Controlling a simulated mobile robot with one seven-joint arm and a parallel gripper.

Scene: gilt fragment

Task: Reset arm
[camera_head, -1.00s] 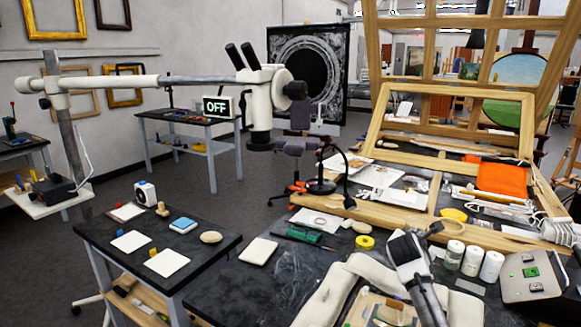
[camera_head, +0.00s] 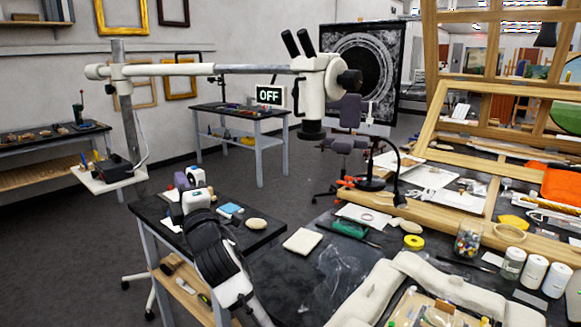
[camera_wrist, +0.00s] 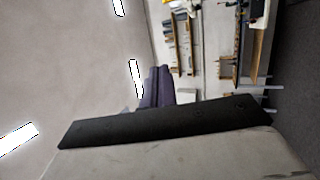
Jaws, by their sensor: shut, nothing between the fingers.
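My white-and-black arm (camera_head: 222,262) rises from the bottom of the head view. It leans up and left in front of the small dark side table (camera_head: 270,232). Its far end overlaps white and dark items at the back of that table, and I cannot make out the fingers of my gripper there. In the wrist view no fingertips show. That view is turned sideways, with a pale wall, ceiling lights (camera_wrist: 136,78), a long dark bar (camera_wrist: 165,122) and a pale grey surface below it. I see nothing held.
A white microscope (camera_head: 312,90) on a boom stands behind the side table. The cluttered workbench (camera_head: 330,268) fills the right, with jars (camera_head: 534,271), yellow tape (camera_head: 414,242) and a wooden frame. Open grey floor (camera_head: 70,240) lies at the left.

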